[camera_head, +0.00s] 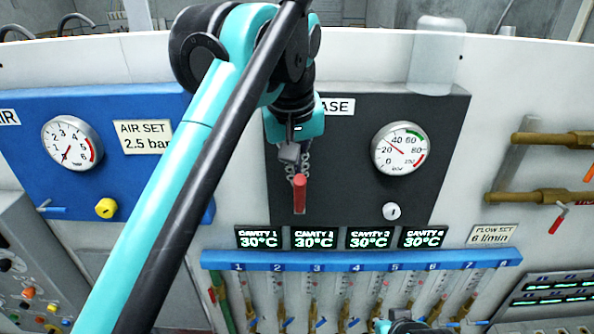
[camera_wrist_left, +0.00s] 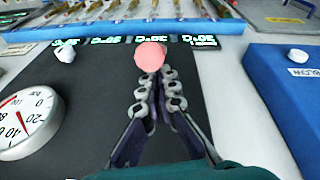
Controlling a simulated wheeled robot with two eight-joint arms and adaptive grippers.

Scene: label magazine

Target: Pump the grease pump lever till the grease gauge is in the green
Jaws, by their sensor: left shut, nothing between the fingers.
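The grease pump lever has a red handle (camera_head: 300,194) that hangs down on the dark grease panel (camera_head: 345,200). My left gripper (camera_head: 301,170) is shut and empty, close above the handle. In the left wrist view its fingertips (camera_wrist_left: 155,80) are together, and the round red lever end (camera_wrist_left: 150,56) shows just beyond them; I cannot tell whether they touch. The grease gauge (camera_head: 400,149) is right of the lever. Its red needle points up-left, between 20 and 40, below the green band at the top. The gauge also shows in the left wrist view (camera_wrist_left: 28,122).
A white knob (camera_head: 391,211) sits below the grease gauge. A blue air panel (camera_head: 40,115) with its own gauge is at left. Cavity displays and a blue flow-tube rail (camera_head: 360,260) run below. Part of my right arm (camera_head: 405,324) shows at the bottom edge.

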